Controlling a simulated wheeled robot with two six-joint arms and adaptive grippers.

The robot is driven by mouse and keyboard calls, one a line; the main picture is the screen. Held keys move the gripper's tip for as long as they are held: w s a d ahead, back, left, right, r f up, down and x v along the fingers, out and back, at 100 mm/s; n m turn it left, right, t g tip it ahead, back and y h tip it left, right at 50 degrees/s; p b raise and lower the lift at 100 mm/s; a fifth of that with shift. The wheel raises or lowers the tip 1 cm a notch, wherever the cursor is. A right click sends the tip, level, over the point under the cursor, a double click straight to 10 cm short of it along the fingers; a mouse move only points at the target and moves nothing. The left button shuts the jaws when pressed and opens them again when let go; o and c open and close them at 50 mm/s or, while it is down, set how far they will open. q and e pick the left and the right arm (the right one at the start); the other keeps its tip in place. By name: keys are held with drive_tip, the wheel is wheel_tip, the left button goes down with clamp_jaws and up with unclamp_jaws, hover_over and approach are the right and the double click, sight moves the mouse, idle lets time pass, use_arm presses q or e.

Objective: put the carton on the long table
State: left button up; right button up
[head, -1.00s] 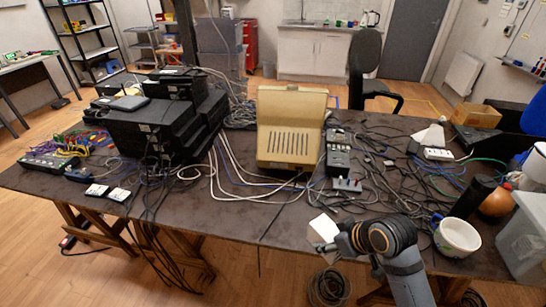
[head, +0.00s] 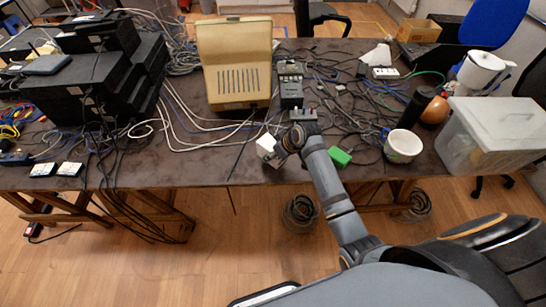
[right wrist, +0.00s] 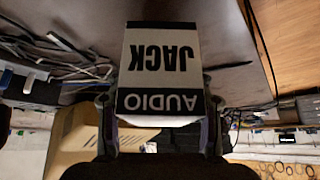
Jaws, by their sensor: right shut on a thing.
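The carton (head: 266,146) is a small white box at the front edge of the long dark table (head: 205,170) in the head view. In the right wrist view the carton (right wrist: 160,60) fills the upper middle, with "AUDIO JACK" upside down on its black and white face. My right gripper (head: 279,150) is shut on the carton, with a finger on each side. I cannot tell whether the carton touches the table top or hangs just above it. My left gripper is not in view.
Loose cables cover much of the table. A green block (head: 339,157), a white bowl (head: 402,146) and a clear bin (head: 495,135) are to the right. The front left-centre strip is fairly clear.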

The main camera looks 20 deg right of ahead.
drive_tip(key=shift+w+f, duration=0.2)
drive_tip(key=shift+f, duration=1.55)
drive_tip(key=shift+f, duration=0.1)
drive_tip(key=o, duration=1.4)
drive_tip(key=shift+r+p, duration=0.2)
drive_tip(key=shift+p, duration=0.1)
drive_tip(key=v, duration=1.2)
drive_tip(key=shift+f, duration=0.15)
